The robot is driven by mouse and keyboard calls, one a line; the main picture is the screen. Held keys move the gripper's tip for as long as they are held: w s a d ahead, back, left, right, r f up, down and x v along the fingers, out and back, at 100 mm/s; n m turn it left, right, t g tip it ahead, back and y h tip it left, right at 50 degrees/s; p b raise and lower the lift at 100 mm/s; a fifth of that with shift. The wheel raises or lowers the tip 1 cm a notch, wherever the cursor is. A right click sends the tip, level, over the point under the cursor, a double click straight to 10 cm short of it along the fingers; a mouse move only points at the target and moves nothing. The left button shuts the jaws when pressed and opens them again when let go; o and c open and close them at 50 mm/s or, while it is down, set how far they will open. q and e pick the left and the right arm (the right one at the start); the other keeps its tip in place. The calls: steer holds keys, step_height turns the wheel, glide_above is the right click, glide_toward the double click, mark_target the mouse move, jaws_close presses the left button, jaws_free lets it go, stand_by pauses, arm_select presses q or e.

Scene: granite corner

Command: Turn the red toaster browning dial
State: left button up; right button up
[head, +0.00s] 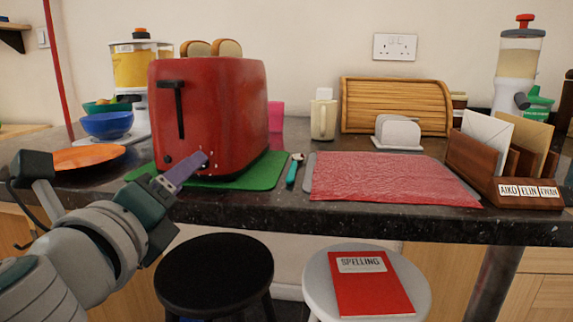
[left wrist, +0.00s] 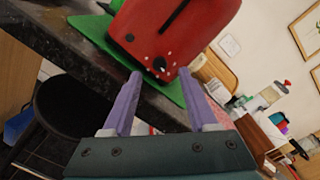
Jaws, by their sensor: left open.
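The red toaster (head: 225,110) stands on a green mat (head: 265,172) near the counter's front edge, with bread slices (head: 228,47) showing at its top. Its dark browning dial (left wrist: 160,65) sits low on the end face, ringed by small white dots. In the head view the dial is largely covered by my purple fingers. My left gripper (head: 204,158) comes from the lower left, pointing at the dial. In the left wrist view its two fingers (left wrist: 160,74) are apart, with the dial showing between the tips. I cannot tell whether they touch it. My right gripper is not in view.
A black lever (head: 176,108) and a small dark button (head: 168,160) are on the same toaster face. An orange plate (head: 88,157) and blue bowl (head: 107,124) stand left. A teal-handled utensil (head: 292,173) and red mat (head: 390,178) lie right. Two stools stand below the counter edge.

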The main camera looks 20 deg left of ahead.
arm_select(q)
steer(key=shift+x, duration=1.95)
jaws_close()
